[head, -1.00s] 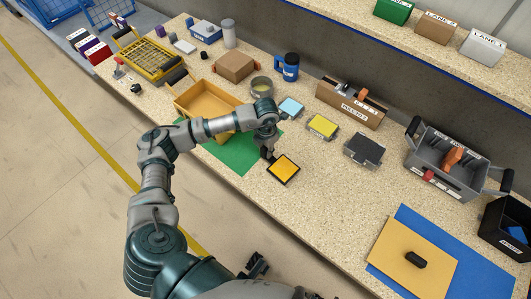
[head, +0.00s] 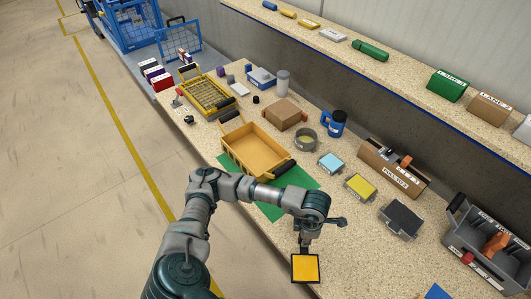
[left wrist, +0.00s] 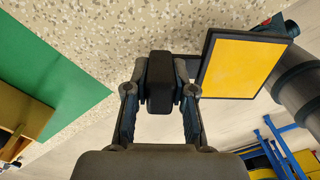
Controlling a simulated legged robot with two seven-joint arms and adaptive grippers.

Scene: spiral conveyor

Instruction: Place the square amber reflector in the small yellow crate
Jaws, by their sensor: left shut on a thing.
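The square amber reflector (head: 305,268), a yellow-orange plate with a black frame, hangs from my left gripper (head: 304,247) near the bench's front edge. In the left wrist view, my gripper's fingers (left wrist: 160,85) are shut on a dark block at the side of the reflector (left wrist: 243,66). The small yellow crate (head: 246,160) is open-topped with dark handles. It stands on the green mat (head: 285,187), up and left of the reflector in the head view, and its visible inside looks empty. My right gripper is out of view.
Blue (head: 331,163), yellow (head: 360,187) and dark grey (head: 401,219) square pieces lie right of the mat. A round tin (head: 305,140), blue mug (head: 334,123) and brown box (head: 285,114) stand behind the crate. A yellow wire basket (head: 208,97) stands farther left.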

